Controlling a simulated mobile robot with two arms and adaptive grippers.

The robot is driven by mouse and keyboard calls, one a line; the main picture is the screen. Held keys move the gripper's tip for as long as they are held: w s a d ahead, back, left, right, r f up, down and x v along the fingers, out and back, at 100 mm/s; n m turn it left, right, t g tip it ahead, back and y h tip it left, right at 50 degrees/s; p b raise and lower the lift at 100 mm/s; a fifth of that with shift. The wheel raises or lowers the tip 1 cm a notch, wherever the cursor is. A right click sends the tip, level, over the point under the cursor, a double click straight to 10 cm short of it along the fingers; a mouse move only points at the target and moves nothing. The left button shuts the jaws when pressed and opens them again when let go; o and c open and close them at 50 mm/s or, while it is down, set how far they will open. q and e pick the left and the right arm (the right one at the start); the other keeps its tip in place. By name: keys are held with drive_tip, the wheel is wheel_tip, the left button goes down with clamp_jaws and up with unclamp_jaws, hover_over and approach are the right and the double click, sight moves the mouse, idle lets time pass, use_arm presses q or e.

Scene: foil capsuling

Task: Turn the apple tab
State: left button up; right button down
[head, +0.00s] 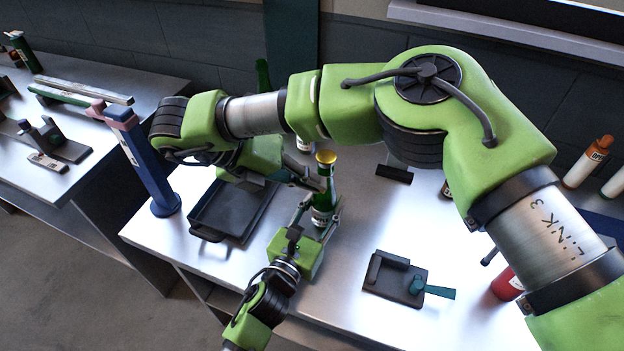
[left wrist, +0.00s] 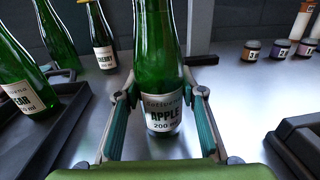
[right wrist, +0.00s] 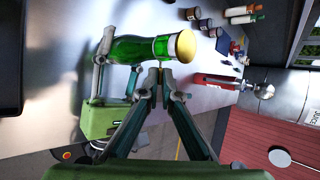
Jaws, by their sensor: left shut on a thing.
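The green apple bottle (head: 322,205) stands upright on the metal bench, with a gold foil cap (head: 326,157) on its neck. Its label reads APPLE in the left wrist view (left wrist: 163,112). My left gripper (head: 319,213) is shut on the bottle's lower body, one finger on each side. My right gripper (head: 318,182) comes from the left at neck height. In the right wrist view its fingertips (right wrist: 160,82) are together just beside the gold cap (right wrist: 184,46). A tiny yellowish bit shows at the tips, but I cannot tell whether it is the tab.
A dark tray (head: 236,212) lies left of the bottle, beside a blue post (head: 150,170). A dark fixture with a teal lever (head: 438,292) is at front right. Pear (left wrist: 22,85) and cherry (left wrist: 101,45) bottles stand behind left. Small jars (left wrist: 280,49) stand at the back.

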drive_tip(key=c, duration=2.3)
unclamp_jaws()
drive_tip(key=shift+r, duration=0.1)
wheel_tip(320, 180, up, 10)
drive_tip(key=shift+f, duration=0.1)
